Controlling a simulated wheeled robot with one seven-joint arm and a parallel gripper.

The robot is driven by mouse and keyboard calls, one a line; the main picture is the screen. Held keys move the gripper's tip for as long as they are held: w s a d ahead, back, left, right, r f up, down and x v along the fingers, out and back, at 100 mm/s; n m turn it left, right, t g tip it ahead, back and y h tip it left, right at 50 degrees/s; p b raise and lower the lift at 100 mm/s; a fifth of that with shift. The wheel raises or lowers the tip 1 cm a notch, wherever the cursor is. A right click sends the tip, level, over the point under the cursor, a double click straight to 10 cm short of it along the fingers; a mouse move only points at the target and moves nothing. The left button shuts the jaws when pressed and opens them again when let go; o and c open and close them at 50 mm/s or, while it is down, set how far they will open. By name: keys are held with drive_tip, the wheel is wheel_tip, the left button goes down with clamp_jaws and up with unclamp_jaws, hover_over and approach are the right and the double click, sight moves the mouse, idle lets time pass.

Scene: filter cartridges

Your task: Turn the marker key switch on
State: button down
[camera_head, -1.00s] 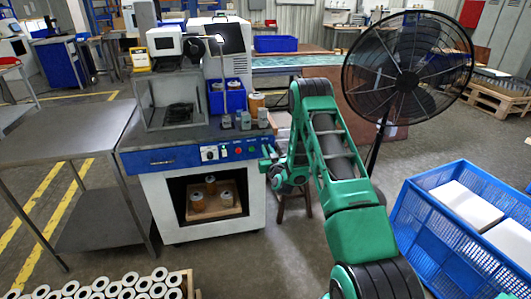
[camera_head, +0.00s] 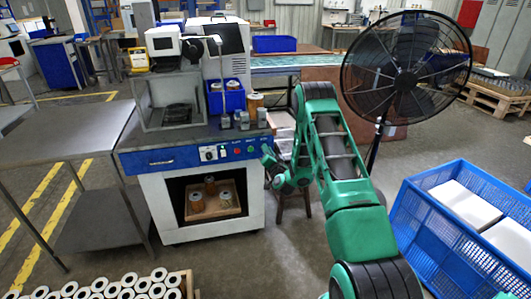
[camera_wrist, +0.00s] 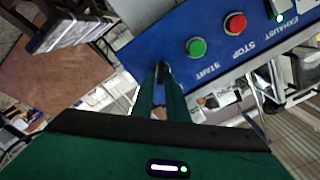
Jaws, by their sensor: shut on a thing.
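The blue control panel (camera_wrist: 190,35) carries a green START button (camera_wrist: 196,47) and a red STOP button (camera_wrist: 235,24). In the head view the panel (camera_head: 180,157) runs along the front of the machine, and my gripper (camera_head: 267,156) is at its right end. In the wrist view my gripper (camera_wrist: 161,72) has its fingers close together at the panel's edge, beside START. It is shut on the marker key switch's key, which the fingertips mostly hide. I cannot tell which way the key is turned.
An exhaust switch (camera_wrist: 279,17) sits past STOP on the panel. A blue bin (camera_head: 226,97) and small grey parts stand on the machine top. A fan (camera_head: 405,80) and a blue crate (camera_head: 420,222) stand to the right. A steel table (camera_head: 75,130) is at left.

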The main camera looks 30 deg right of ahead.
drive_tip(key=m, duration=0.9)
drive_tip(key=shift+d+f, duration=0.2)
drive_tip(key=shift+f, duration=0.2)
drive_tip(key=shift+m, duration=0.4)
drive_tip(key=c, duration=1.9)
unclamp_jaws()
drive_tip(key=shift+f, duration=0.1)
